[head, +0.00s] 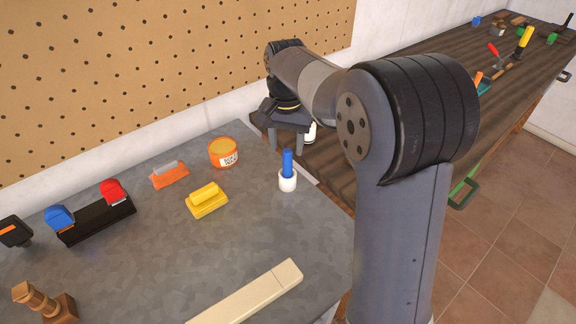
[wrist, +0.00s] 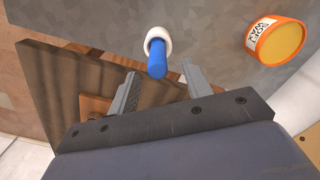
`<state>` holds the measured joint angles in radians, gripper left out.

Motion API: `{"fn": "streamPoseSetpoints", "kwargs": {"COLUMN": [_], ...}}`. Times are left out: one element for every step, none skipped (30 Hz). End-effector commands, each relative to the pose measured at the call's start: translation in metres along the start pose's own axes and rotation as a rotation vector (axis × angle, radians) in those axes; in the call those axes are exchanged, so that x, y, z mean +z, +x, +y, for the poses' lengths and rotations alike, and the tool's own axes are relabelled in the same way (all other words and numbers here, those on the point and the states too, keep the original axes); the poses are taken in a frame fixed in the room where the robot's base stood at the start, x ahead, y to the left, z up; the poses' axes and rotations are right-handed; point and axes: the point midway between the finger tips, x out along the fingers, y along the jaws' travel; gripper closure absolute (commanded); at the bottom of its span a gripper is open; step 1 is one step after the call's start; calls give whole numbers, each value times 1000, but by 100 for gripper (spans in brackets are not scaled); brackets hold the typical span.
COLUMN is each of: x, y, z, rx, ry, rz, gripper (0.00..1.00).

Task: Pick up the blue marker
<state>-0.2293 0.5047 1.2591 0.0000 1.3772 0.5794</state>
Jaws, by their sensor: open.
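The blue marker (head: 287,163) stands upright in a small white holder (head: 288,182) near the right edge of the grey table. In the wrist view the marker (wrist: 157,58) points toward the camera, with the white holder (wrist: 158,38) around its far end. My gripper (head: 287,143) is open and empty, above and behind the marker in the head view. In the wrist view the fingertips of my gripper (wrist: 160,72) lie to either side of the marker, with a gap on both sides. I cannot tell how far above the marker they are.
An orange tin (head: 222,153), a yellow block (head: 206,200) and an orange brush-like item (head: 169,175) stand left of the marker. A pegboard (head: 150,80) rises behind. A dark wooden bench (head: 420,100) with tools adjoins on the right. The table around the holder is clear.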

Motion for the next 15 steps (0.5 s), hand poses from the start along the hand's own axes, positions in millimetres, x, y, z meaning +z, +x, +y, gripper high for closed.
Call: {"fn": "streamPoseSetpoints", "kwargs": {"x": [0, 1, 1, 2, 2, 2, 2, 2, 2, 2, 2, 2, 2, 2, 2], "y": [4, 8, 13, 18, 23, 29, 34, 38, 43, 45, 47, 49, 50, 51, 51], "z": [1, 1, 2, 2, 3, 4, 4, 4, 3, 3, 3, 3, 3, 3, 3], "rx": [1, 2, 2, 3, 3, 3, 3, 3, 2, 2, 1, 1, 1, 0, 0], "ry": [0, 0, 0, 0, 0, 0, 0, 0, 0, 0, 0, 0, 0, 0, 0], "rz": [-2, -3, -3, -4, -4, -4, -4, -5, -3, -2, -2, -1, -1, 0, 0], "gripper": [53, 53, 53, 53, 53, 53, 53, 53, 53, 53, 53, 53, 53, 53, 53]}}
